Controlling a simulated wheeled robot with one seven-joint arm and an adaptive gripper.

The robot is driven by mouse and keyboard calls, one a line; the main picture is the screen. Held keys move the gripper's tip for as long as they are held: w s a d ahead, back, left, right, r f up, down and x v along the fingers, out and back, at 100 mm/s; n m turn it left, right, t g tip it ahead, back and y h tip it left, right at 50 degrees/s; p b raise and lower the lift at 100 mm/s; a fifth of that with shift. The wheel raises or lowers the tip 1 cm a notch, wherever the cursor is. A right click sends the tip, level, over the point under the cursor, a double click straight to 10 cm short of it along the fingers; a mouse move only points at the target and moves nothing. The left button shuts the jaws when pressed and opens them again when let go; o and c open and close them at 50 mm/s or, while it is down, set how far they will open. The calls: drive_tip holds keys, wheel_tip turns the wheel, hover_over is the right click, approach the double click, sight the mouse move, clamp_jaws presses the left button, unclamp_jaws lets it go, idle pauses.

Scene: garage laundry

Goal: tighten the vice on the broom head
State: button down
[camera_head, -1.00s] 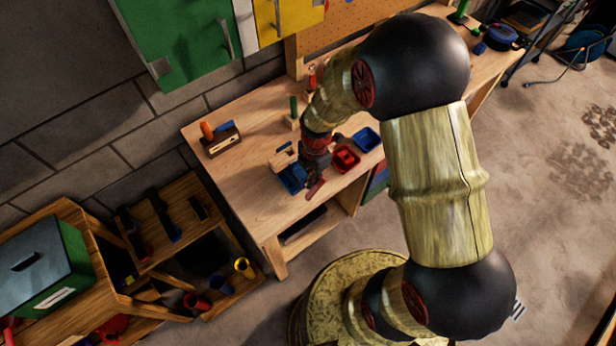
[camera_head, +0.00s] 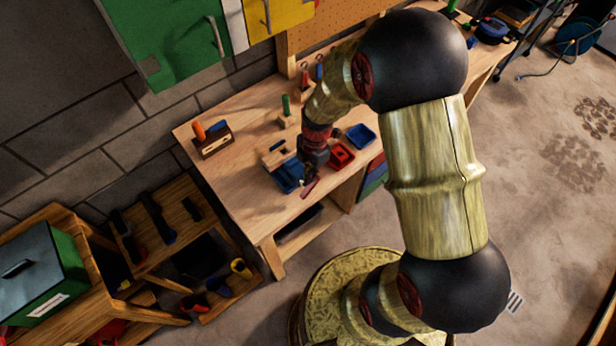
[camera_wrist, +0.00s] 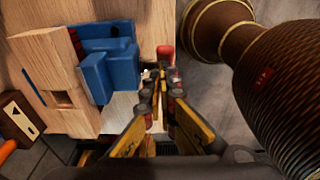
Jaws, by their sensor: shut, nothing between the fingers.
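The blue vice (camera_head: 289,176) stands at the front edge of the workbench. The pale wooden broom head (camera_head: 274,156) is at its jaws. In the wrist view the blue vice (camera_wrist: 108,62) is at upper left, against the broom head (camera_wrist: 52,68), which has a square hole. A red handle end (camera_wrist: 165,53) shows just beyond my fingertips; the red handle (camera_head: 311,188) also shows in the head view. My gripper (camera_wrist: 158,82) is shut and empty, to the right of the vice. I cannot tell whether the fingertips touch the handle.
A red bin (camera_head: 341,155) and a blue bin (camera_head: 361,136) stand right of the vice. A wooden tool block (camera_head: 213,142) is at the bench's left end. A green-handled tool (camera_head: 286,106) stands behind the vice. The bench's front left is clear.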

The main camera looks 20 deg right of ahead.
drive_tip(key=shift+w+d+f+y+b, duration=0.15)
drive_tip(key=shift+d+y+b, duration=0.3)
drive_tip(key=shift+b, duration=0.3)
drive_tip(key=shift+d+f+g+y+b, duration=0.15)
drive_tip(key=shift+g+y+b, duration=0.25)
drive_tip(key=shift+y+b, duration=0.2)
drive_tip(key=d+b, duration=0.1)
drive_tip(key=b, duration=0.1)
drive_tip(key=d+f+b, duration=0.1)
drive_tip(key=b, duration=0.2)
drive_tip(key=shift+w+d, duration=0.15)
drive_tip(key=shift+w, duration=0.25)
drive_tip(key=d+f+b, duration=0.1)
drive_tip(key=b, duration=0.2)
drive_tip(key=shift+w+d+f, duration=0.15)
idle(0.4)
